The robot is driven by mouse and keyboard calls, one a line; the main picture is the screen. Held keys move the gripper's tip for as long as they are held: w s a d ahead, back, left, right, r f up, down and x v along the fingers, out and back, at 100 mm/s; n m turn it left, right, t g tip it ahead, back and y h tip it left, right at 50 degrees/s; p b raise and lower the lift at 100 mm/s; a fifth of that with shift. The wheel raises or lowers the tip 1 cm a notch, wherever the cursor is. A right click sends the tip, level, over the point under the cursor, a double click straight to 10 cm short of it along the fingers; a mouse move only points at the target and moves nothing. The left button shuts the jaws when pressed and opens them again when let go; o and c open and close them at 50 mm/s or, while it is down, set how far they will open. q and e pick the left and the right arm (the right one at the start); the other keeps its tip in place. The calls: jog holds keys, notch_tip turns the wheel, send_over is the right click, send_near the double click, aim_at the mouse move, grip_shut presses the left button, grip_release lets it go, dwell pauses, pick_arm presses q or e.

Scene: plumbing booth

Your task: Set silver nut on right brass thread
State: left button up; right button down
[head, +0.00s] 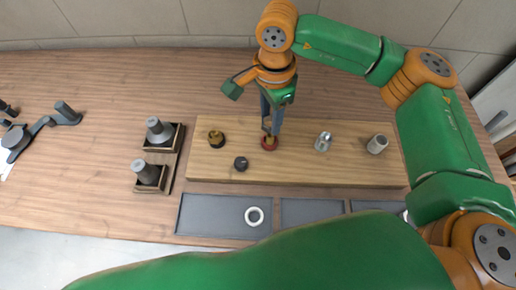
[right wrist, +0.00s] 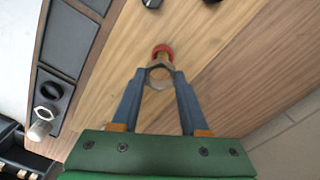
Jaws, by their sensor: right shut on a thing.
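My right gripper (head: 268,128) is shut on the silver nut, pointing down over the wooden board. The right brass thread (head: 269,139) stands on a red base at the fingertips in the head view. Its red collar (right wrist: 162,49) shows just beyond the nut in the wrist view. The nut appears beside or above the thread; I cannot tell whether they touch. In the head view the fingers hide most of the nut. My left gripper is not in view.
Two silver fittings (head: 323,141) (head: 377,144) stand right. A pale ring (head: 254,216) lies in a front tray (head: 205,214). Grey parts (head: 159,131) sit in holders left.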

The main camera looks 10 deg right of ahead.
aim_at(271, 135)
jog(key=shift+w+d, duration=0.3)
jog(key=shift+w, duration=0.3)
jog(key=shift+s+d+f, duration=0.1)
jog(key=shift+s+f, duration=0.1)
jog(key=shift+s, duration=0.1)
jog(key=shift+f+b, duration=0.2)
jog(key=shift+b, duration=0.2)
jog(key=shift+f+b, duration=0.9)
jog(key=shift+f, duration=0.65)
jog(key=shift+f+b, duration=1.35)
jog(key=shift+f, duration=0.1)
jog(key=m+b, duration=0.1)
jog(key=m, duration=0.4)
jog(key=shift+f+b, duration=0.15)
jog(key=shift+b, duration=0.2)
jog(key=shift+m, duration=0.3)
